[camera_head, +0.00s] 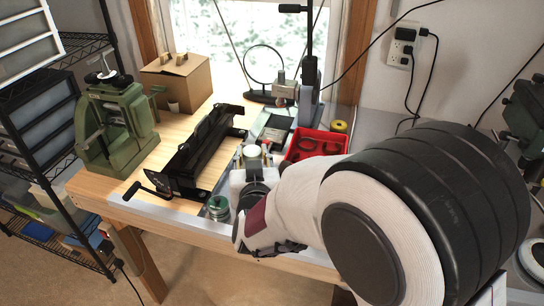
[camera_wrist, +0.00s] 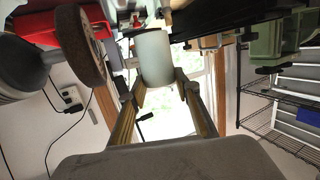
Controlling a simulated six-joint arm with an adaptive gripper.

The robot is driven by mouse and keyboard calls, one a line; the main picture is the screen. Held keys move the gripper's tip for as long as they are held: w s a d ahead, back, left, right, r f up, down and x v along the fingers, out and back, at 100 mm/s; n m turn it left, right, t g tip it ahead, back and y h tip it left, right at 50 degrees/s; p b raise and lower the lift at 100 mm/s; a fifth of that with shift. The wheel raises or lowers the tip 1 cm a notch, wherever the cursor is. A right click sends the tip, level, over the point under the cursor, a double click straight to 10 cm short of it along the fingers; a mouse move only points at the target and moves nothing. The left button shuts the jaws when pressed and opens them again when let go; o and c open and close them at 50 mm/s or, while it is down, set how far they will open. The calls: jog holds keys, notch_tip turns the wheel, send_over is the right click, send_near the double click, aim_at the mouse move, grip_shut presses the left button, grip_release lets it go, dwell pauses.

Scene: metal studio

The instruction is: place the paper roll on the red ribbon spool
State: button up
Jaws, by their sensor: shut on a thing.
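My gripper (camera_wrist: 160,81) is shut on a pale, whitish cylinder, which looks like the paper roll (camera_wrist: 153,55), between its two fingers in the wrist view. In the head view my arm reaches in from the right over the table's front part, and a small white round top (camera_head: 252,151) shows just beyond my gripper (camera_head: 254,168); it may be the same roll. I cannot make out the red ribbon spool for certain in either view. A small green spool-like thing (camera_head: 218,207) stands near the table's front edge, left of my gripper.
A black clamp-like machine (camera_head: 205,150), a green press (camera_head: 115,125) and a cardboard box (camera_head: 175,82) stand to the left. A red tray (camera_head: 292,155) and a yellow ring (camera_head: 339,127) lie behind my arm. A brown-rimmed wheel (camera_wrist: 82,45) shows near my gripper.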

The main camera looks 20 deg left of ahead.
aim_at(254, 154)
jog(key=shift+r, duration=0.2)
notch_tip(254, 154, up, 8)
jog(key=shift+w+d, duration=0.15)
jog(key=w+d+r, duration=0.4)
jog(key=w+d, duration=0.2)
jog(key=d, duration=0.3)
jog(key=w+d+r, duration=0.4)
jog(key=w+d, duration=0.2)
jog(key=d, duration=0.4)
jog(key=w+d+n+y, duration=0.1)
jog(key=d, duration=0.9)
jog(key=s+d+f+n+g+y, duration=0.1)
jog(key=s+d+f, duration=0.35)
jog(key=d, duration=0.45)
jog(key=s+d+f+n+g+y, duration=0.1)
jog(key=s+d+f, duration=0.35)
jog(key=d, duration=0.45)
jog(key=shift+y, duration=0.3)
jog(key=shift+s+f, duration=0.1)
jog(key=shift+f, duration=2.15)
